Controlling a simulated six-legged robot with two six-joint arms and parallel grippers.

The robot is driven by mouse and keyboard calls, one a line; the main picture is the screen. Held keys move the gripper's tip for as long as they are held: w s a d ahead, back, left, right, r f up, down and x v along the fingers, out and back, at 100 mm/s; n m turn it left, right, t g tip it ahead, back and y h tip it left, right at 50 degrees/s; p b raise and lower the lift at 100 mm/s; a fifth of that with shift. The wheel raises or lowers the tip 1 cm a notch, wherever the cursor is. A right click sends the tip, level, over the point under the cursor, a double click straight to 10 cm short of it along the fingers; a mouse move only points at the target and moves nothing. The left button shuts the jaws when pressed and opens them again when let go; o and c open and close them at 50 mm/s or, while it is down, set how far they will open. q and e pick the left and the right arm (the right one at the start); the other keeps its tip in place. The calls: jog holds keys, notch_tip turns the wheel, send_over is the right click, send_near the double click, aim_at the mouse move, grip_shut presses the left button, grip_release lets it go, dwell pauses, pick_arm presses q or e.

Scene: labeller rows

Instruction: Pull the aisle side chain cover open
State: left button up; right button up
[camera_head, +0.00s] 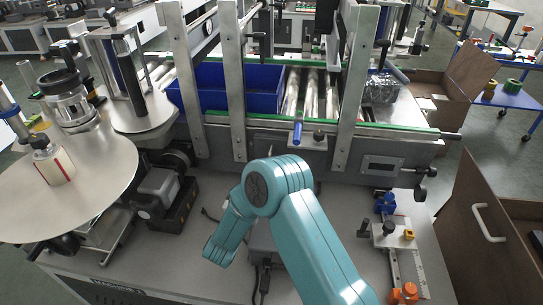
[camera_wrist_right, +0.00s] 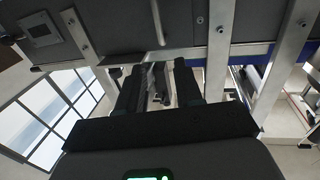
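The dark grey side housing (camera_head: 350,160) runs along the near edge of the conveyor; I cannot tell for sure which part of it is the chain cover. A small blue handle (camera_head: 298,132) sticks up from a pale bracket on its top edge. In the right wrist view the housing (camera_wrist_right: 120,22) crosses the top. My right arm bends in front of it in the head view, and its gripper does not show there. In the wrist view my right gripper (camera_wrist_right: 157,75) has two dark fingers apart, with nothing held visible between them. My left gripper is not in view.
A blue bin (camera_head: 222,88) sits on the conveyor behind steel uprights (camera_head: 234,80). A round steel table (camera_head: 75,195) stands at left. A slide with orange and blue knobs (camera_head: 395,235) is at right, near a brown cabinet (camera_head: 485,225). The grey deck (camera_head: 180,265) is partly clear.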

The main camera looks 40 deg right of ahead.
jog(key=p+x, duration=0.1)
jog(key=x, duration=1.3)
jog(key=shift+w+d, duration=0.2)
jog(key=shift+d, duration=0.05)
jog(key=shift+f, duration=0.1)
grip_shut()
